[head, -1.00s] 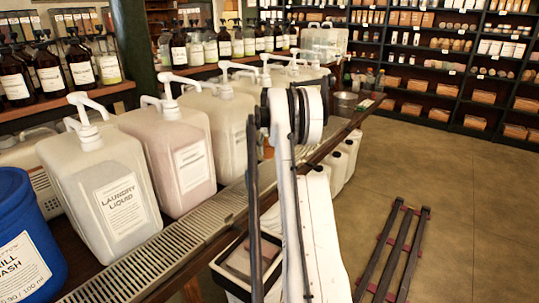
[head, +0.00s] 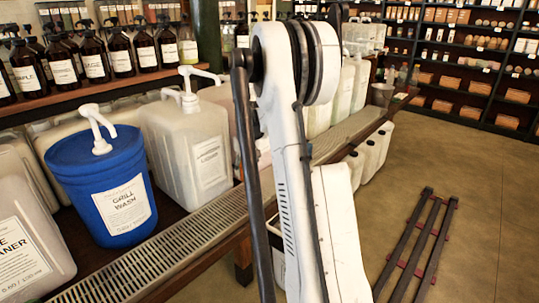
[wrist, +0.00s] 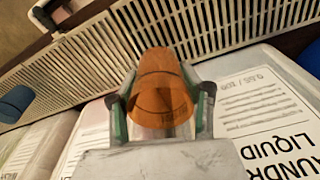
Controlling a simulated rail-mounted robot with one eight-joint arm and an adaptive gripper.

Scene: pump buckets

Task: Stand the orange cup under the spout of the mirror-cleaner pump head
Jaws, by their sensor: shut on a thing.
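In the wrist view, my gripper (wrist: 162,112) is shut on the orange cup (wrist: 160,72), with a finger on either side of it. The cup is translucent and is held above the counter, over the canisters and slotted drip tray. My gripper and the cup do not show in the head view. A pale canister (head: 25,245) at the left edge of the head view has a partly cut-off label ending in "ANER". Its top is out of frame, and I cannot tell whether it is the mirror cleaner. No mirror-cleaner pump head can be made out.
A blue grill-wash bucket (head: 85,190) with a white pump stands beside the pale canister. The laundry-liquid canister (head: 185,140) stands to its right. A slotted drip tray (head: 150,270) runs along the counter front. A slatted rack (head: 420,250) lies on the floor.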

